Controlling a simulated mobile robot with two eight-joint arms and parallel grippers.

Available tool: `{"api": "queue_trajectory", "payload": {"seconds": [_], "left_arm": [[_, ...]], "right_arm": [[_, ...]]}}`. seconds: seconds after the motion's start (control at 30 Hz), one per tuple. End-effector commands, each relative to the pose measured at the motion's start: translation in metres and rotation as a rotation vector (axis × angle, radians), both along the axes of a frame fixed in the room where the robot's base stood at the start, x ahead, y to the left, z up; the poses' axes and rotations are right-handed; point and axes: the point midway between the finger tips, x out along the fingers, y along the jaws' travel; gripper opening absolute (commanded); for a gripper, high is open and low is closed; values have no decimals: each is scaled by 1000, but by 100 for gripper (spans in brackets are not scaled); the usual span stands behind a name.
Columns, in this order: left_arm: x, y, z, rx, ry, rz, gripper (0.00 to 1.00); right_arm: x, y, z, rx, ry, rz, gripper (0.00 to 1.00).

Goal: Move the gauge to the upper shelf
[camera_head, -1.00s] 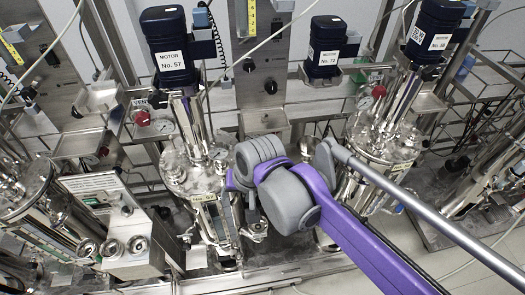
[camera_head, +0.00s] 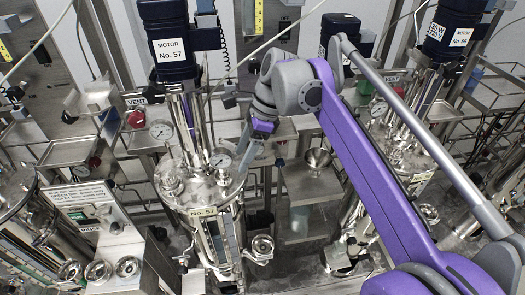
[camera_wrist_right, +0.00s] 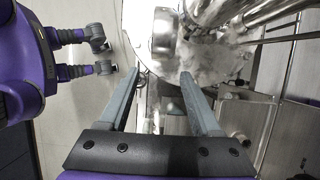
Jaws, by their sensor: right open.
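I cannot tell which one the task means. My right gripper (camera_head: 246,150) is just right of the lid gauge, pointing down and left. In the right wrist view its two grey fingers (camera_wrist_right: 161,76) are apart with nothing held between them, near the shiny steel vessel. A steel shelf (camera_head: 70,152) is at the left; which shelf is the upper one is unclear. My left gripper is out of view.
The No. 57 motor (camera_head: 166,45) stands above the vessel (camera_head: 208,200). A steel funnel (camera_head: 318,160) sits right of the gripper. Pipes and valve handles (camera_head: 262,247) crowd the front.

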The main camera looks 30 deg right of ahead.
Motion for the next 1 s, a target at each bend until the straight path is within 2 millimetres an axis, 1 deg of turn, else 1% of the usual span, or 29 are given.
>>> {"api": "queue_trajectory", "payload": {"seconds": [0.03,0.1,0.2,0.33,0.4,0.53,0.8,0.83,0.97,1.0], "left_arm": [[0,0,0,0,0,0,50],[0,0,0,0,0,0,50],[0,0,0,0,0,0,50],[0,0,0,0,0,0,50],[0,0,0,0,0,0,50],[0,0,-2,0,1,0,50],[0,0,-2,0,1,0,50],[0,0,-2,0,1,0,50],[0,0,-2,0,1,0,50],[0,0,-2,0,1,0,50]], "right_arm": [[3,11,0,1,0,5,65],[7,25,0,1,0,5,65],[12,41,0,1,0,5,65],[16,58,0,0,-1,4,65],[18,62,-3,0,-1,2,65],[18,64,-10,0,0,1,65],[18,64,-11,0,-1,1,65],[18,64,-11,0,-1,1,63],[18,64,-11,0,0,1,40],[18,64,-11,0,0,1,33]]}}
